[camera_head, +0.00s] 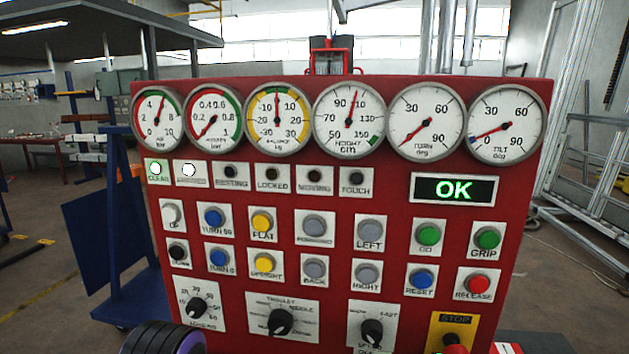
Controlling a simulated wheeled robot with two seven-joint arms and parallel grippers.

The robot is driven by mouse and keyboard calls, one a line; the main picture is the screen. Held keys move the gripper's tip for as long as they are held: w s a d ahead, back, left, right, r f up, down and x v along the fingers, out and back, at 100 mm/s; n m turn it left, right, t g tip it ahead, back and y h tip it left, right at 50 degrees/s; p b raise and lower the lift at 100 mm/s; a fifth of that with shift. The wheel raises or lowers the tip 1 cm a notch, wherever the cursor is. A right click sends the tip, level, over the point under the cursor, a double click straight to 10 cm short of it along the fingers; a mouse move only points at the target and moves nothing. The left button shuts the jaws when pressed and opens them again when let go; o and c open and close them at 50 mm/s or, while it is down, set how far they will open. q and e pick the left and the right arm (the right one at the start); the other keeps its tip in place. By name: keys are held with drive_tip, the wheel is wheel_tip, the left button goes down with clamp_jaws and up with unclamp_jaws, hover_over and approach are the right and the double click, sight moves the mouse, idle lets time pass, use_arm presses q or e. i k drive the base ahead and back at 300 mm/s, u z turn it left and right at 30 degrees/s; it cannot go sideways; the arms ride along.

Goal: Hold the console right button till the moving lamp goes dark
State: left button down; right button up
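The red console (390,185) fills the middle of the head view. Its grey right button (366,273) sits below the grey left button (369,231), with nothing touching it. The moving lamp (314,174) is dark. The clear lamp (155,169) is lit with a green rim, and the lamp beside it (189,170) is lit white. The resting lamp (231,172), locked lamp (272,174) and touch lamp (355,178) look dark. The display (454,189) reads OK in green. Neither gripper can be made out.
The grey back button (314,269) is just left of the right button, and the blue reset button (421,280) is to its right. Black knobs (280,321) line the bottom, with a red stop button (453,344) at right. Round gauges (348,119) line the top.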

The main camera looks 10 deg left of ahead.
sight(367, 275)
drive_tip(key=k, duration=1.3)
drive_tip(key=z, duration=0.75)
drive_tip(key=i, duration=1.5)
drive_tip(key=u, duration=0.8)
